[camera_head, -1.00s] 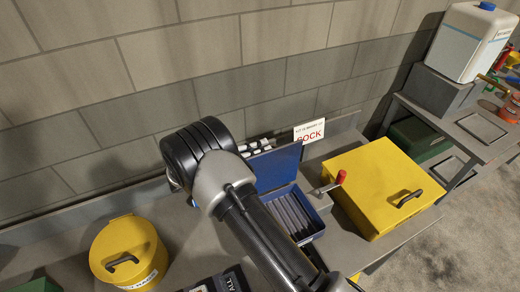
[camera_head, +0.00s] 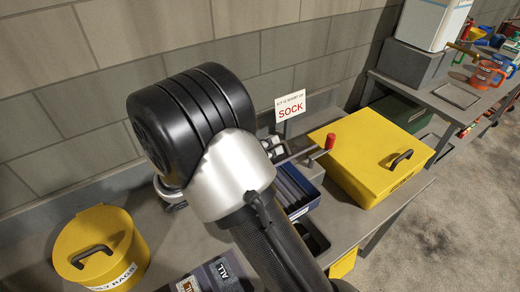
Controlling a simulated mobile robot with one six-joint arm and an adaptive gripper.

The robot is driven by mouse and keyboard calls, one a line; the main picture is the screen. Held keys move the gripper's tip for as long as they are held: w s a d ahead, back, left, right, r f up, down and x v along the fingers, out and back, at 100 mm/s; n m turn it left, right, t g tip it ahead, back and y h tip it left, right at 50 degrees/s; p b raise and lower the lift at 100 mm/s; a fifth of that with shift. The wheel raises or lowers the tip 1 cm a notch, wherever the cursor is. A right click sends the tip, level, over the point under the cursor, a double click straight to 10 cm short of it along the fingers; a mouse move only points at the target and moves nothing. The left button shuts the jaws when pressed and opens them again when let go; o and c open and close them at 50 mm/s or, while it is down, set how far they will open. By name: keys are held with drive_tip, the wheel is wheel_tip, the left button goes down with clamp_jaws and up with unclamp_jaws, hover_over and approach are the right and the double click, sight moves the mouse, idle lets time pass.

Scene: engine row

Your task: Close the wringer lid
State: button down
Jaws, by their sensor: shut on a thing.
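The wringer, a blue box (camera_head: 304,208) with dark ribbed rows inside, stands on the bench right of my arm. A crank with a red grip (camera_head: 329,142) rises at its right side. My arm covers its left part. I cannot make out the blue lid; the ribbed inside still shows in part. My black and silver arm joint fills the middle of the view. My gripper is hidden behind it, so its hold cannot be seen.
A yellow box with a black handle (camera_head: 372,150) stands right of the wringer. A round yellow bin (camera_head: 102,248) is at the left. A "SOCK" sign (camera_head: 291,105) stands behind. Dark lettered boxes (camera_head: 207,276) lie at the front. A second bench (camera_head: 440,92) is at the right.

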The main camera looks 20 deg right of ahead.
drive_tip(key=s+d+f+m+b, duration=0.1)
drive_tip(key=s+f+m+b, duration=0.1)
drive_tip(key=s+f+b, duration=0.3)
drive_tip(key=shift+s+d+f+m+b, duration=0.15)
drive_tip(key=shift+s+f+m+b, duration=0.25)
drive_tip(key=shift+s+f, duration=0.55)
drive_tip(key=shift+w+f, duration=0.1)
drive_tip(key=c, duration=1.9)
unclamp_jaws()
drive_tip(key=shift+c, duration=0.2)
drive_tip(key=shift+o, duration=1.2)
drive_tip(key=shift+a, duration=0.2)
drive_tip(key=shift+o, duration=0.2)
drive_tip(key=s+a, duration=0.2)
drive_tip(key=a, duration=0.9)
drive_tip(key=shift+s+a, duration=0.15)
drive_tip(key=shift+a, duration=0.05)
drive_tip(key=shift+c, duration=0.2)
